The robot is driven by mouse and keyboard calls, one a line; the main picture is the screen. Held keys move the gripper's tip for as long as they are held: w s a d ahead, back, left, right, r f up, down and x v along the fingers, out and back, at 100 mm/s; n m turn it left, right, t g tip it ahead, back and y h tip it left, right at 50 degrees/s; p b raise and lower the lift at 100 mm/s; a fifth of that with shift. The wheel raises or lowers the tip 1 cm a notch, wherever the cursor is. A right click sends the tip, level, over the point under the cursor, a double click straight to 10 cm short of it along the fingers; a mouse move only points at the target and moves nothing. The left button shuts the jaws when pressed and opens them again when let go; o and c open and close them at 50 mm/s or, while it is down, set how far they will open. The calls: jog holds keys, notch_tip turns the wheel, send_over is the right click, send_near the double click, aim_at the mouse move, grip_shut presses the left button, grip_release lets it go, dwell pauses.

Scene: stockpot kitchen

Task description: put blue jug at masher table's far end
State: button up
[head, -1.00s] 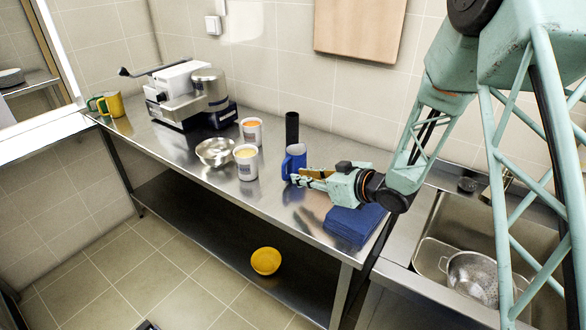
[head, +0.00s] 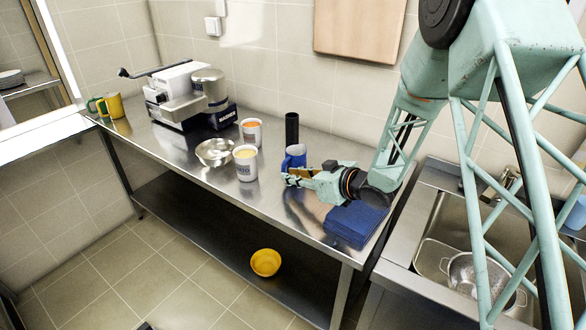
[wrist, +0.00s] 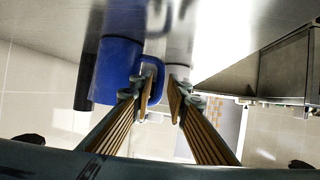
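The blue jug (head: 295,156) stands on the steel masher table (head: 275,196), in front of a black cylinder. In the wrist view the jug (wrist: 117,70) is on the left, its handle turned toward my fingers. My gripper (head: 290,177) is low over the table, in front of the jug in the head view and hiding its lower part. In the wrist view my gripper's two fingers (wrist: 160,98) are apart, with the handle close by the left finger. I cannot tell whether they touch. The masher machine (head: 190,92) stands toward the table's far left end.
Two white tubs (head: 245,163) and a metal bowl (head: 215,152) stand left of the jug. Green and yellow mugs (head: 114,105) stand at the far left end. A black cylinder (head: 292,128) is behind the jug. A folded blue cloth (head: 352,223) lies at the right end.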

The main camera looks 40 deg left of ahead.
jog(key=shift+b+x, duration=0.55)
jog(key=shift+x, duration=1.75)
grip_shut()
